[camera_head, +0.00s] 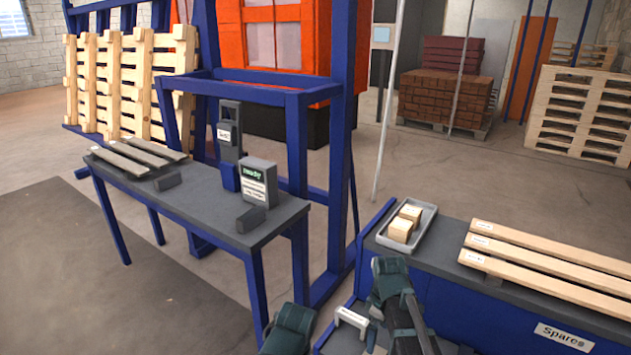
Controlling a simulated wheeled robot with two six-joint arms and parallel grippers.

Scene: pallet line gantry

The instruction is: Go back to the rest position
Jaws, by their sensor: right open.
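My right gripper (392,285) shows at the bottom centre, in front of the near left corner of the spares bench. It is open, and I see nothing held in it. Its fingertips are hard to make out against my dark arm. A dark part of my left arm shows at the bottom, left of the right gripper. My left gripper is out of view.
A grey blue-legged table (215,205) on the left carries planks and a device marked ready (258,183).

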